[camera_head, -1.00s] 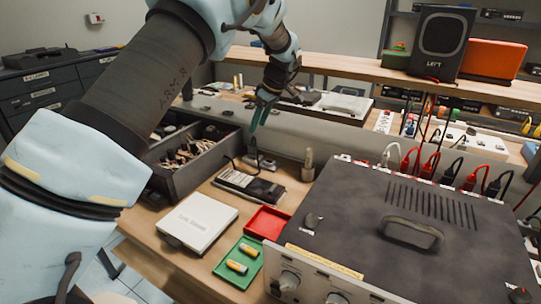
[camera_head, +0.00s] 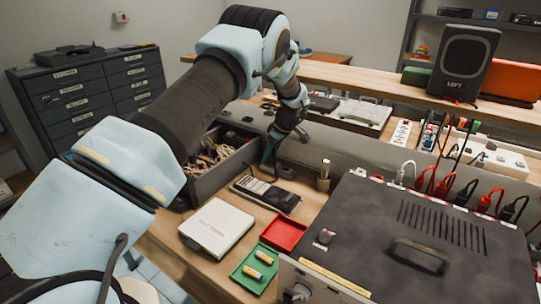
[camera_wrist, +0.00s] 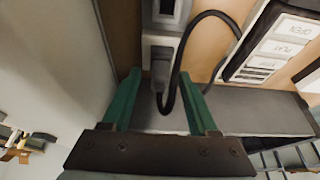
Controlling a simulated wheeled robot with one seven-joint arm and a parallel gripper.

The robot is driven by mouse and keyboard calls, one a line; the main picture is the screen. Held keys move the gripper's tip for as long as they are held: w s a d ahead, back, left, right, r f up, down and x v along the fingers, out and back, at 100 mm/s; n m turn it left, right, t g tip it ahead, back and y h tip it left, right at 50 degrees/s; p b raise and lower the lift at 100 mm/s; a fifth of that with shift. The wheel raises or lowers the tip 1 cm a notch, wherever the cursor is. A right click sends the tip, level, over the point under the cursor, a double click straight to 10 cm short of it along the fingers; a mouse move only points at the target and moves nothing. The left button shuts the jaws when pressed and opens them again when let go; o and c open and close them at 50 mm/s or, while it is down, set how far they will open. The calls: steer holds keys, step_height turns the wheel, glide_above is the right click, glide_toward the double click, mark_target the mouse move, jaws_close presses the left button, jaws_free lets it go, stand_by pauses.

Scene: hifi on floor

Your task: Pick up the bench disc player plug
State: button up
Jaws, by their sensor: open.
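The bench disc player (camera_head: 265,194) is a flat dark device on the bench; its labelled keys show at the right of the wrist view (camera_wrist: 278,48). Its plug appears to be the dark grey body (camera_wrist: 160,73) at a pale grey socket block (camera_wrist: 158,45), with a black cable (camera_wrist: 186,50) looping up and right toward the player. My gripper (camera_wrist: 160,76) has green fingers, open, one on each side of the plug and cable. I see no clear contact. In the head view my gripper (camera_head: 268,155) is low behind the player, and the plug is hard to make out.
An open grey bin (camera_head: 215,170) of cables stands left of the gripper. A large dark bench unit (camera_head: 375,215) fills the right. A white case (camera_head: 217,226), red tray (camera_head: 284,233) and green tray (camera_head: 246,275) lie in front. A grey raised ledge runs behind.

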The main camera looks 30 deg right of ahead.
jaws_close()
stand_by(0.4)
